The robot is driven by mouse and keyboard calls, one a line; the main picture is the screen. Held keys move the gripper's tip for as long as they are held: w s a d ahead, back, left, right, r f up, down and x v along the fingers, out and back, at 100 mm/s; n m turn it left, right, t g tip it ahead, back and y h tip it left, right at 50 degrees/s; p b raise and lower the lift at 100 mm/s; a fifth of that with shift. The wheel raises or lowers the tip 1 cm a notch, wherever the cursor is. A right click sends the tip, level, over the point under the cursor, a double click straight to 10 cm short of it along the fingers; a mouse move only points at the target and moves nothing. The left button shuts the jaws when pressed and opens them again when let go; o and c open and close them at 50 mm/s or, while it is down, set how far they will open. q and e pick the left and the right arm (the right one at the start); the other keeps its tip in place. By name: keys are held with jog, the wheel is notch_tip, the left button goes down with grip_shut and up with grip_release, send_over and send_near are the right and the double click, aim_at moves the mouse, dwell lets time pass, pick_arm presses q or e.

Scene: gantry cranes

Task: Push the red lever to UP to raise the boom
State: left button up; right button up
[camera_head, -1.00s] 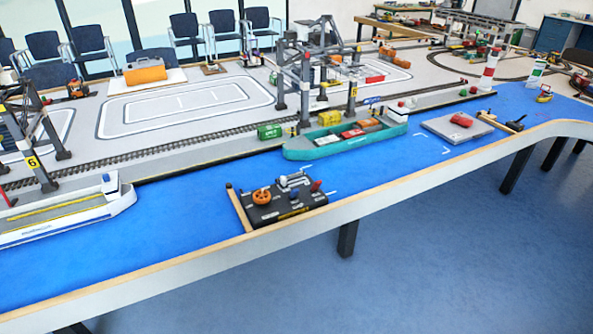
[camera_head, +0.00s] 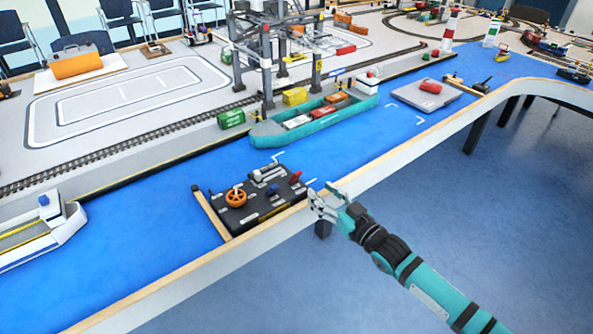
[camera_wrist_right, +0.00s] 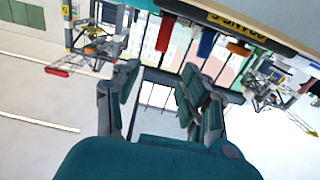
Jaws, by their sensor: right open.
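The black control panel (camera_head: 232,219) lies at the table's front edge in the head view. My right gripper (camera_head: 314,199) is open and empty, just right of and in front of the panel, apart from the red lever. In the right wrist view my open fingers (camera_wrist_right: 160,80) show, with the red lever (camera_wrist_right: 165,34) upside down beyond them. The lever's UP mark is too small to read. My left gripper is not in view.
A grey gantry crane (camera_head: 267,60) stands behind the teal ship (camera_head: 262,133). A white ship (camera_head: 64,222) is at the left. The wooden table rim (camera_head: 385,163) runs beside my right arm, with open floor in front.

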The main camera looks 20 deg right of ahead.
aim_at(298, 172)
jog(key=x, duration=1.1)
jog(key=shift+f, duration=0.1)
grip_shut()
